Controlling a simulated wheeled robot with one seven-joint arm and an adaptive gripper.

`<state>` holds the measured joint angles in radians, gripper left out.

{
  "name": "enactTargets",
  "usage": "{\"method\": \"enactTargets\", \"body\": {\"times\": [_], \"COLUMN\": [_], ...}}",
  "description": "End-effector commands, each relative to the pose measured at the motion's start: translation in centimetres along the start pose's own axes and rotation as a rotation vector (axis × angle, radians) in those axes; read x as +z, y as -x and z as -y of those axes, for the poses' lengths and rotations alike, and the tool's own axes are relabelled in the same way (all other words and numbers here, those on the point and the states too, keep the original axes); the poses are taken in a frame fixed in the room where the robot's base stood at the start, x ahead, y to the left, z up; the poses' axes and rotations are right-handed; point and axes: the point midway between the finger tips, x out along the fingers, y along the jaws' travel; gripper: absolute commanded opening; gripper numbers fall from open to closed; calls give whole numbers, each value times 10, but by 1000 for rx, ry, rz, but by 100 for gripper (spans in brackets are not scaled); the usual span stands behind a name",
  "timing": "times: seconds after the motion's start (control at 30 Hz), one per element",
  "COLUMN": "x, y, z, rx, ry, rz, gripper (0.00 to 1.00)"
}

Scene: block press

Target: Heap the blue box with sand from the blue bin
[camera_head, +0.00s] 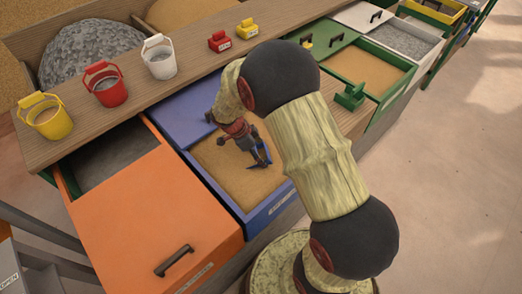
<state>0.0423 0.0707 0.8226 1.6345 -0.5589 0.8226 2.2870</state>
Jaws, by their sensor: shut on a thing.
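The blue bin (275,204) is an open drawer of tan sand, with a flat blue lid (183,112) slid back over its far part. My gripper (260,162) points down into the bin, low over the sand near its right side. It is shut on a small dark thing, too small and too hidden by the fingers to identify. Whether it touches the sand is unclear. My arm covers the area to the right of the bin. I cannot make out a separate blue box.
An orange-lidded bin (150,210) adjoins on the left. Yellow (50,122), red (110,93) and white (160,62) buckets stand on the wooden ledge behind, with two small red-and-yellow items (220,42). A green bin (365,70) of sand is at the right. Floor at right is clear.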

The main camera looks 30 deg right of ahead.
Motion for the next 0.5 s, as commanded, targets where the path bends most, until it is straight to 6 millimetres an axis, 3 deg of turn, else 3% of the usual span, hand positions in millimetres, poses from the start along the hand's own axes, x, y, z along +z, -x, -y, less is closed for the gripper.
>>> {"method": "enactTargets", "body": {"times": [0.5], "x": [56], "y": [0], "z": [0], "rx": [-1], "ry": [0], "rz": [175], "gripper": [12]}}
